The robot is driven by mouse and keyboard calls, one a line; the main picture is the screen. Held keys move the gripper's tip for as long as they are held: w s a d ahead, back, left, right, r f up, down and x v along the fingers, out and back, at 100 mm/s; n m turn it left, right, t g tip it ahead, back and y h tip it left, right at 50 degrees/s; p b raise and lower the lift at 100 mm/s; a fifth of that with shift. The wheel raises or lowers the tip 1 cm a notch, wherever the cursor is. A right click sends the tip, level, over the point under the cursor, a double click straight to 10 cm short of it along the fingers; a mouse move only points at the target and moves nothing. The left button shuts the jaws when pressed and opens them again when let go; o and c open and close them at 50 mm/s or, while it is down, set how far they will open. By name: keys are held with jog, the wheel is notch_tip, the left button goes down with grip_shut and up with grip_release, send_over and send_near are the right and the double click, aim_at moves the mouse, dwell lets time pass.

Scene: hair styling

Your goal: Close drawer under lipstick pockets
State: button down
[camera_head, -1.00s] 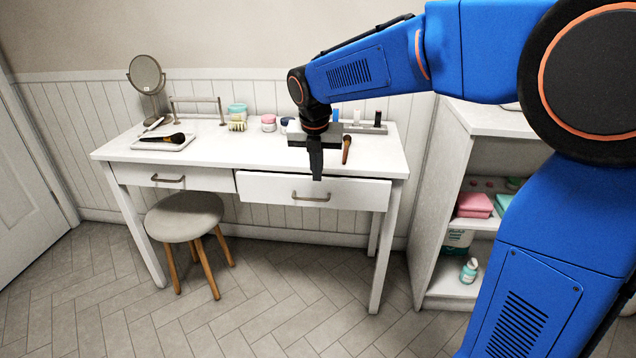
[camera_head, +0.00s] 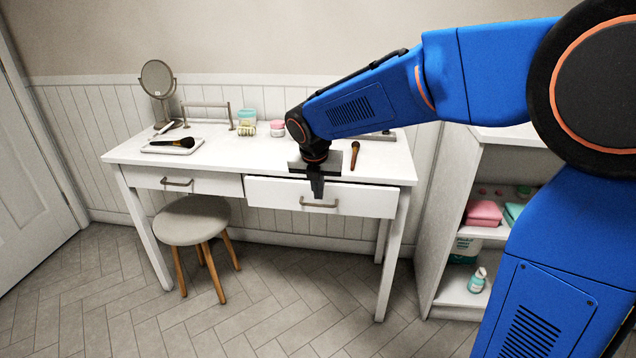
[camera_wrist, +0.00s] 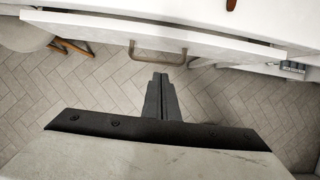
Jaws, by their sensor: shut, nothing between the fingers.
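The right drawer (camera_head: 358,198) of the white vanity table (camera_head: 240,148) stands pulled out a little, with a dark gap along its top edge. Its bronze handle (camera_head: 319,203) is on the front; the handle also shows in the wrist view (camera_wrist: 158,62). My gripper (camera_head: 317,192) is shut and empty, pointing down in front of the drawer near its handle. In the wrist view my fingertips (camera_wrist: 160,76) appear just below the handle; I cannot tell whether they touch it. The lipstick holder (camera_head: 370,136) is mostly hidden behind my arm.
The left drawer (camera_head: 205,178) looks shut. A stool (camera_head: 192,222) stands under it. A brush (camera_head: 355,153) lies on the tabletop above the right drawer. A shelf unit (camera_head: 448,225) stands at the right.

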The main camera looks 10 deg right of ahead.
aim_at(320, 206)
jog(key=w+f, duration=0.2)
jog(key=w+d+f, duration=0.1)
jog(key=w, duration=0.1)
jog(key=shift+d+f, duration=0.2)
jog(key=shift+f, duration=0.2)
jog(key=shift+w+d, duration=0.2)
jog(key=shift+w, duration=0.45)
jog(key=shift+w+d, duration=0.2)
jog(key=shift+w, duration=0.45)
jog(key=shift+w+d, duration=0.2)
jog(key=shift+w, duration=0.4)
jog(key=shift+s, duration=0.1)
